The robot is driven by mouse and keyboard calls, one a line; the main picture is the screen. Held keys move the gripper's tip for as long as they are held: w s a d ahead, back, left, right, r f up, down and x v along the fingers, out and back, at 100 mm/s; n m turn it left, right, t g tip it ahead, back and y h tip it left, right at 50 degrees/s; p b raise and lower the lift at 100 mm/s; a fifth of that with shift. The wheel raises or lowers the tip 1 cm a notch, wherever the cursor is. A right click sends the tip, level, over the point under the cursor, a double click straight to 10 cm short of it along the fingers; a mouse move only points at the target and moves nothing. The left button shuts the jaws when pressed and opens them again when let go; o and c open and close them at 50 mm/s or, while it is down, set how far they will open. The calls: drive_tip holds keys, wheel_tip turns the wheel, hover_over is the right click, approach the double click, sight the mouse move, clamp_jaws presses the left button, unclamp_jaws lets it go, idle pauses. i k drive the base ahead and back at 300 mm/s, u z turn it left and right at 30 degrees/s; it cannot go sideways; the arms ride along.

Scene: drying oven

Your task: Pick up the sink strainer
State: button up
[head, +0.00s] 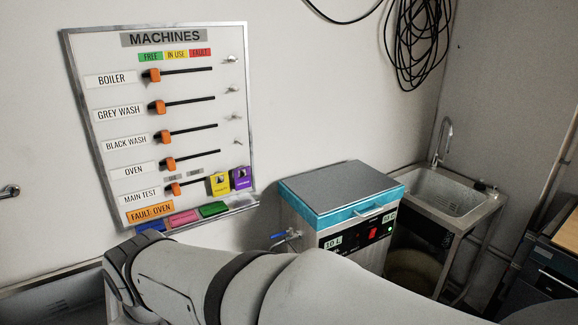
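A metal sink (450,212) stands at the right against the wall, with a tall curved tap (441,142) at its back. A small dark object (481,186) sits on the back right rim of the sink. It may be the sink strainer, but it is too small to tell. The bottom of the basin is partly hidden by the front rim, and no strainer shows clearly in it. My arm crosses the bottom of the head view, well in front of the sink. My gripper is not in view.
A boxy machine (340,182) with a grey lid and blue rim stands left of the sink. A whiteboard (160,120) with orange sliders hangs on the wall. Black cables (418,40) hang above the sink. A bench (555,255) stands at the right edge.

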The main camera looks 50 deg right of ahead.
sight(493, 193)
drive_tip(key=z, duration=3.15)
